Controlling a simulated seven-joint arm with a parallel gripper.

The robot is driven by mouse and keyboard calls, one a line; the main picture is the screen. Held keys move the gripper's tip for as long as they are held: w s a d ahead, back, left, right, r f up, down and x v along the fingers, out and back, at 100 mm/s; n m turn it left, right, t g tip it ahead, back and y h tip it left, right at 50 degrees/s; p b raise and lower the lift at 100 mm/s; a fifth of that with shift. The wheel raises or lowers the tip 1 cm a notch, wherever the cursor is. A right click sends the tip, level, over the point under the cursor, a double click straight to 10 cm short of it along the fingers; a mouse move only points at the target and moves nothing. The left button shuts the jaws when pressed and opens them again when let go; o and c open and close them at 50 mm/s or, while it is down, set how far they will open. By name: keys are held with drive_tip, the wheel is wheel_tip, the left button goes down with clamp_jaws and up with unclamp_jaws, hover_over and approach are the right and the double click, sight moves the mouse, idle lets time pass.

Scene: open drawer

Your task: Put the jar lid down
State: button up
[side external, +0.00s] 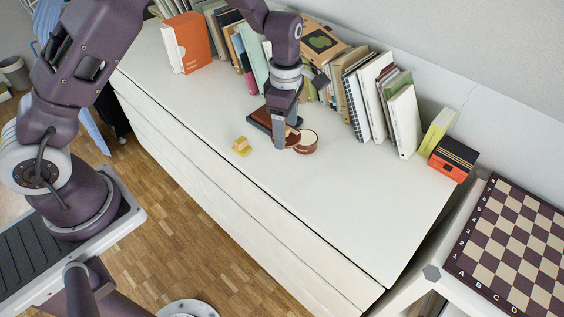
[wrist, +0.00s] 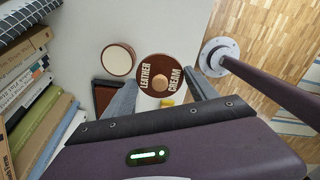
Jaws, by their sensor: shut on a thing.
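The jar lid is a round brown disc with a pale knob and the words "LEATHER CREAM"; it shows in the wrist view (wrist: 149,82), between my fingertips. In the side view the lid (side external: 292,138) is partly hidden behind my fingers. My gripper (side external: 280,146) points down over the white dresser top and is shut on the lid; its fingers also show in the wrist view (wrist: 161,84). A round brown jar with a cream-coloured top (side external: 306,140) stands close beside the lid; it also shows in the wrist view (wrist: 118,60). I cannot tell whether the lid touches the dresser.
A dark brown flat tray or case (side external: 259,118) lies behind my gripper. A small yellow block-like object (side external: 241,146) sits to its left. Books (side external: 375,95) line the wall, with an orange-and-black box (side external: 453,158) at the right end. The dresser top (side external: 345,205) is clear toward the front right.

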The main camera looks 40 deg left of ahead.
sight(278, 173)
drive_tip(key=s, duration=0.1)
drive_tip(key=s+f, duration=0.1)
drive_tip(key=s, duration=0.1)
drive_tip(key=shift+d+f, duration=0.1)
drive_tip(key=shift+f, duration=0.15)
wheel_tip(278, 173, down, 9)
drive_tip(key=shift+f, duration=0.1)
drive_tip(key=o, duration=1.3)
drive_tip(key=shift+f, duration=0.1)
drive_tip(key=shift+o, duration=0.2)
